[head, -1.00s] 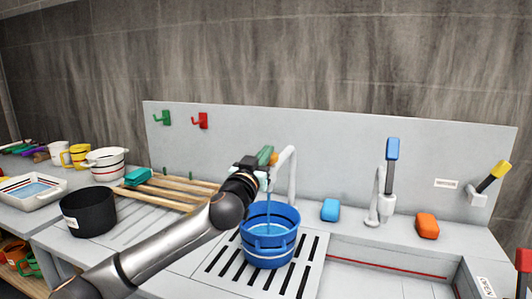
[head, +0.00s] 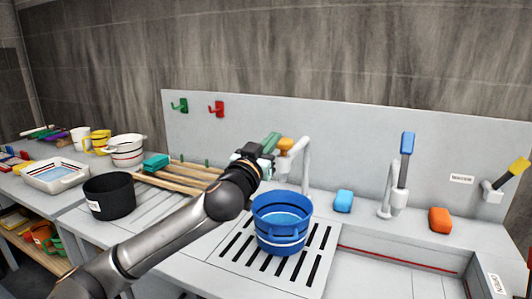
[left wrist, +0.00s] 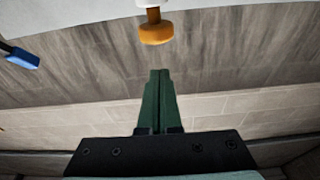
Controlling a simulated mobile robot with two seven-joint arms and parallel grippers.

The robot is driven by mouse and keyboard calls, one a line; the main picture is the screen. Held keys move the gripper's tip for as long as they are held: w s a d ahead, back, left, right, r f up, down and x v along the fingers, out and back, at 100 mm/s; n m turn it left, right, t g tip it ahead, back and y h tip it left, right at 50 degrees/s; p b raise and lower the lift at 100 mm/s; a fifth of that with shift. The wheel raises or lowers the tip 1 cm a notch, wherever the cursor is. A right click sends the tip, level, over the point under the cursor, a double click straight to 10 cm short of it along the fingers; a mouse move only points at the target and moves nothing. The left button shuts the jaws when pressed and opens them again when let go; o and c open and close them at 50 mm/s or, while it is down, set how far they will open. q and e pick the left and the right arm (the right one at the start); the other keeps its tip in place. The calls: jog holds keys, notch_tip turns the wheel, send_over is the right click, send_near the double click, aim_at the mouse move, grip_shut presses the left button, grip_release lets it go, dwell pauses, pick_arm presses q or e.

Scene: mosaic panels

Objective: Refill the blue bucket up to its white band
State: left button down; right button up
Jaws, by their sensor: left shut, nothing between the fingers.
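The blue bucket (head: 282,240) stands upright on the slotted drain grate, under the white spout (head: 306,165). Water (head: 284,219) shows inside it, below the rim; I cannot tell its level against the white band. No stream shows falling from the spout. The tap's orange knob (head: 285,145) also shows in the left wrist view (left wrist: 156,32). My left gripper (head: 272,143) is shut and empty, its green fingers just beside the knob in the head view. In the left wrist view the fingertips (left wrist: 160,73) are together, apart from the knob. My right gripper is out of view.
A black pot (head: 108,196) and wooden slats (head: 184,177) lie left of the grate. A blue block (head: 343,201), an orange block (head: 440,220) and a second tap with a blue handle (head: 407,145) stand to the right. A sink basin opens at front right.

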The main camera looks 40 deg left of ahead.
pick_arm(q)
jog(key=v, duration=0.4)
jog(key=shift+b, duration=0.4)
dwell(0.9)
dwell(0.4)
